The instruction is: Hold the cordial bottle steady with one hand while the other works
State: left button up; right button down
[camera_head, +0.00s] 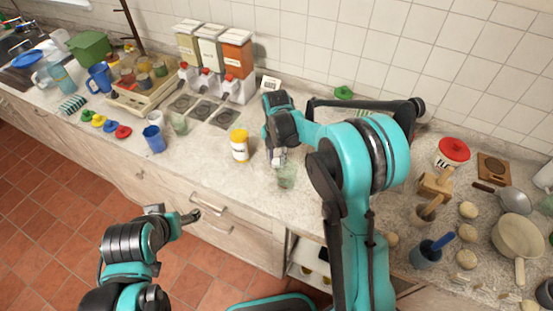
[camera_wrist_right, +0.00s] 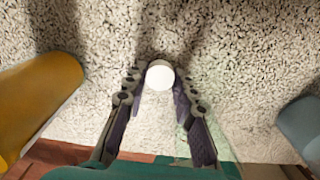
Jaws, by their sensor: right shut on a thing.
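My right gripper (camera_head: 279,160) is low over the counter in the middle of the head view. In the right wrist view its two fingers (camera_wrist_right: 160,95) are closed in on a small thing with a round white top (camera_wrist_right: 160,75). I cannot tell whether this is the cordial bottle; its body is mostly hidden. A pale green see-through glass (camera_head: 287,177) shows just below the gripper. My left gripper (camera_head: 198,215) is in front of the counter, away from the bottles.
Several labelled dispensers (camera_head: 211,50) with red taps stand at the back wall. A red-lidded tub (camera_head: 452,152), a pan (camera_head: 517,238) and dough balls crowd the right. The front counter between cup and bottle is clear.

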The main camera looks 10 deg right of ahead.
jog(key=c, duration=1.2)
grip_release()
jog(key=shift+f, duration=0.15)
